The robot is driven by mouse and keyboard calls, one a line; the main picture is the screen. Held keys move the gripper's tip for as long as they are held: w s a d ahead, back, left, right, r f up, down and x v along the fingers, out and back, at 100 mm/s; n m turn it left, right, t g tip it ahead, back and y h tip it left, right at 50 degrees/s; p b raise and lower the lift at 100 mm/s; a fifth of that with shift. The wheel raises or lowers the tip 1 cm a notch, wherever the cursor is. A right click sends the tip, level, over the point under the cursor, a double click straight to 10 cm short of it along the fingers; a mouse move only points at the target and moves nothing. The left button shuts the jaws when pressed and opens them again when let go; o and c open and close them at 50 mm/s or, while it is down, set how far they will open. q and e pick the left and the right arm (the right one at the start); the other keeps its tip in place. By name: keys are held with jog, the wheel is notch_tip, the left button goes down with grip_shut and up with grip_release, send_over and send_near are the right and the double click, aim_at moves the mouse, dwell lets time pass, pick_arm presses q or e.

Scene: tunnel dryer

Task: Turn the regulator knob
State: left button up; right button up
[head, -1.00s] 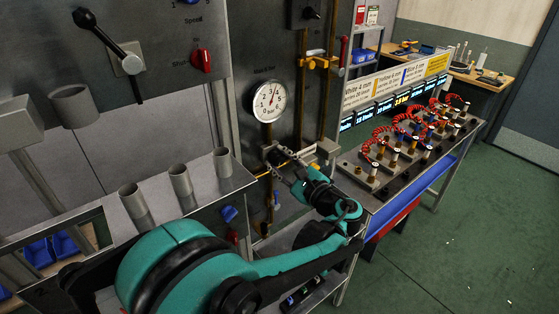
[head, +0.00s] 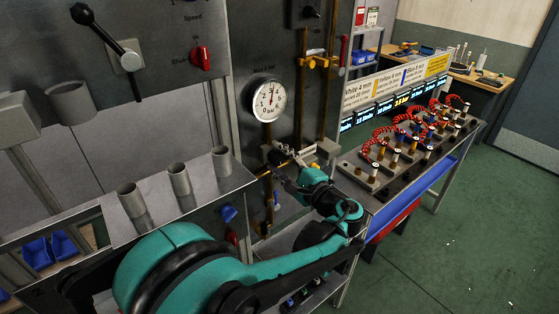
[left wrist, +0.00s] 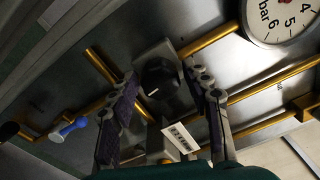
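The regulator knob (left wrist: 160,82) is black and sits on a grey block on the metal panel. In the left wrist view it lies between the two fingertips of my left gripper (left wrist: 162,76), with a visible gap on each side. The gripper is open; I cannot tell how deep the fingers reach along the knob. In the head view my left gripper (head: 291,168) is at the panel, below the round white pressure gauge (head: 268,100), and partly hides the knob. The gauge also shows in the left wrist view (left wrist: 284,18). My right gripper is not in view.
Brass pipes (head: 301,95) run along the panel near the gripper. A small blue-handled valve (left wrist: 68,130) and a white label (left wrist: 180,138) are close by. A bench of fittings with red coiled hoses (head: 400,135) stands at right. Grey tubes (head: 180,180) stand on a ledge at left.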

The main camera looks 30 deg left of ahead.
pick_arm(q)
jog(key=shift+d, duration=0.15)
jog(key=v, duration=1.1)
jog(key=shift+s+d, duration=0.2)
jog(key=shift+d, duration=0.15)
jog(key=s+a+f+n+g+h+b, duration=0.1)
jog(key=s+a+f+h+b, duration=0.2)
jog(key=f, duration=0.5)
jog(key=s+a+f+n+g+h+b, duration=0.15)
jog(key=s+f+h, duration=0.3)
jog(key=f, duration=0.45)
jog(key=s+d+f+n+t+h+b, duration=0.2)
jog(key=s+d+f+n+h+b, duration=0.3)
jog(key=d+f+h, duration=0.3)
jog(key=shift+s+f+n+h, duration=0.15)
jog(key=shift+s+n+h, duration=0.4)
jog(key=shift+s+n, duration=0.1)
